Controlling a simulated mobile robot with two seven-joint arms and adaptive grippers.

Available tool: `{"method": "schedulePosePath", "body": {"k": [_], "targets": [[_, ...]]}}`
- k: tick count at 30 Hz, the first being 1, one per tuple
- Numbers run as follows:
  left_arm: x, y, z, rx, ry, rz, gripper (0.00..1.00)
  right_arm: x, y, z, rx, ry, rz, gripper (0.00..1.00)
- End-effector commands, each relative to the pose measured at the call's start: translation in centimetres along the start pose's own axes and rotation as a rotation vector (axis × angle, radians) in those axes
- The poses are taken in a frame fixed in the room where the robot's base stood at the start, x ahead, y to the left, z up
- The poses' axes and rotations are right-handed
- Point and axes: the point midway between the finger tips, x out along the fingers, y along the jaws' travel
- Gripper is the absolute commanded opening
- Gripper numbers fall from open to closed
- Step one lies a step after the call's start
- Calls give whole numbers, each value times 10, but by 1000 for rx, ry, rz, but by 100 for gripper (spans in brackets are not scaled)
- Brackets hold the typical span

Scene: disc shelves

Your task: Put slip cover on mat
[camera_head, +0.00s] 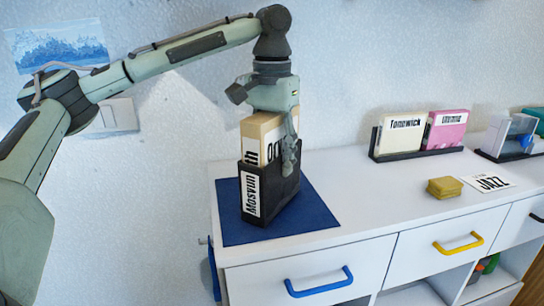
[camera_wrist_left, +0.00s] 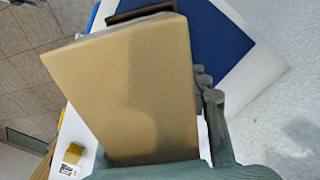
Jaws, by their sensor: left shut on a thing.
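My left gripper (camera_head: 288,150) reaches down from above and is shut on a tan box-like cover (camera_head: 262,130) with dark lettering on white labels. The tan cover fills much of the left wrist view (camera_wrist_left: 140,90), with a grey finger along its right side. A black slip cover (camera_head: 272,192) with a white "Mosvun" spine label stands upright on the blue mat (camera_head: 310,222). The tan cover's lower part is hidden by the black one; I cannot tell whether it is inside or behind. The mat also shows at the top of the left wrist view (camera_wrist_left: 215,45). My right gripper is not in view.
A black rack (camera_head: 415,154) to the right holds a cream "Tonewick" cover (camera_head: 398,134) and a pink one (camera_head: 447,130). A small yellow block (camera_head: 444,187) lies beside a "JAZZ" card (camera_head: 489,183). The white top between mat and block is clear.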

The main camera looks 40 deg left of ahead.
Motion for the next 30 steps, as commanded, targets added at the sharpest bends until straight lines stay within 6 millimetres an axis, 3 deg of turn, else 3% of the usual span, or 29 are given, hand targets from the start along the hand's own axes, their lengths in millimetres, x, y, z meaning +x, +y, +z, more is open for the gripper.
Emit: {"method": "schedulePosePath", "body": {"k": [7, 8, 12, 23, 30], "targets": [[2, 0, 0, 0, 1, 0, 2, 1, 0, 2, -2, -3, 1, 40], [2, 0, 0, 0, 0, 0, 49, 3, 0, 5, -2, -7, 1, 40], [2, 0, 0, 0, 0, 0, 66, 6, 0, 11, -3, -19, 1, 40], [0, 0, 0, 0, 1, 0, 66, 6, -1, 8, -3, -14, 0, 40], [-38, 1, -1, 1, 2, 2, 66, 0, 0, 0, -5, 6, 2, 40]]}}
